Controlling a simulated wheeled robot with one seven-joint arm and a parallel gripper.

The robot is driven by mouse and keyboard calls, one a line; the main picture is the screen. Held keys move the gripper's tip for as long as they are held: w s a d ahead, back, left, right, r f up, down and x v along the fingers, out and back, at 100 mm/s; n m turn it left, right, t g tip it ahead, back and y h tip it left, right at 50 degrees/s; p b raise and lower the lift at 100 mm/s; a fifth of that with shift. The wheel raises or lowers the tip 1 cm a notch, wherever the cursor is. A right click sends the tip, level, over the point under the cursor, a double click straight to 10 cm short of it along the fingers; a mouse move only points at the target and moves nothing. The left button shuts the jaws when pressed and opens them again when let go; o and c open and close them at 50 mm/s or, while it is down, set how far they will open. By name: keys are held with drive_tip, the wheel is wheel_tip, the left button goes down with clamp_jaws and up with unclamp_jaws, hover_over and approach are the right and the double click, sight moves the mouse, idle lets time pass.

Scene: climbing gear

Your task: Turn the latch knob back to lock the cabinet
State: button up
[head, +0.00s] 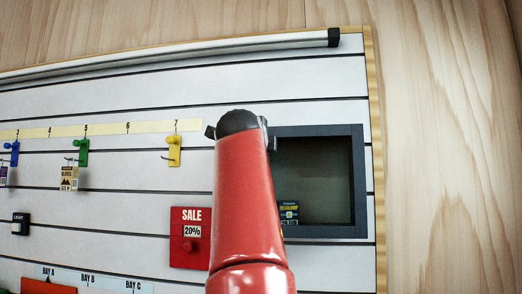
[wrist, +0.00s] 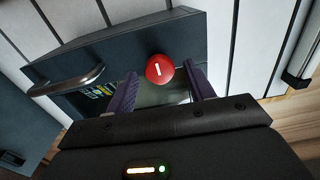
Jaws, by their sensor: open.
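The cabinet (head: 362,185) is a dark grey box on the right part of the white slatted wall. In the head view my red arm hides its left side and the latch knob. In the wrist view the knob is a round red disc (wrist: 160,69) with a short white line, set on the dark cabinet front (wrist: 120,45). My gripper (wrist: 161,74) is open, its two purple fingers on either side of the knob. I cannot tell whether they touch it. The line stands nearly upright in that picture. A silver bar handle (wrist: 70,80) is left of the knob.
A small dark labelled box (head: 289,213) shows within the cabinet frame. A red SALE sign (head: 190,225) with a red knob is left of my arm. Yellow (head: 174,150), green and blue hooks hang further left. A grey rail (head: 200,55) runs along the top.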

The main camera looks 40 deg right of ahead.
drive_tip(key=shift+a, duration=0.1)
drive_tip(key=b+v, duration=0.3)
drive_tip(key=v, duration=0.4)
drive_tip(key=shift+s+a, duration=0.2)
drive_tip(key=shift+s, duration=0.1)
